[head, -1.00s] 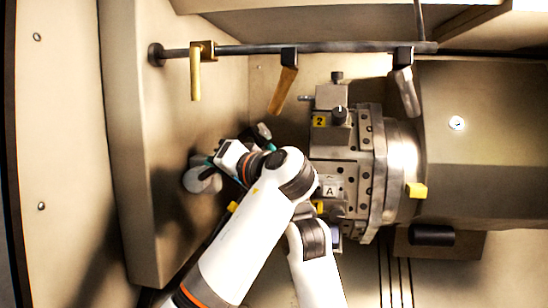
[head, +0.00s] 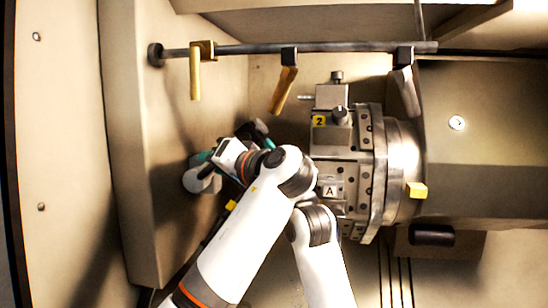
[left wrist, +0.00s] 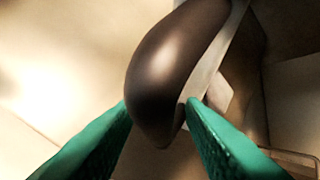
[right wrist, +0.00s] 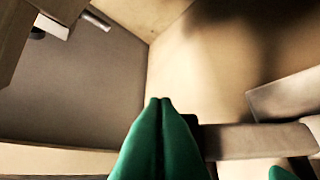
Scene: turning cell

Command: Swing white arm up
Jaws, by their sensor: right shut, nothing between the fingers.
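The white arm (head: 405,90) hangs down from the dark rail at the upper right in the head view, tilted slightly to the right. My right gripper (head: 260,128) is below and well left of it, partly hidden behind my arm. In the right wrist view its green fingers (right wrist: 160,100) are pressed together and empty, beside a grey bar (right wrist: 255,140); whether they touch it is unclear. My left gripper (left wrist: 157,105) has its green fingers apart in the left wrist view. A dark rounded body shows between or beyond them; contact cannot be told.
A yellow arm (head: 195,80) and a tan arm (head: 284,90) hang from the same rail (head: 240,50). The chuck (head: 400,170) and the block marked A (head: 330,190) stand right of my arms. A grey round part (head: 200,182) juts from the left wall.

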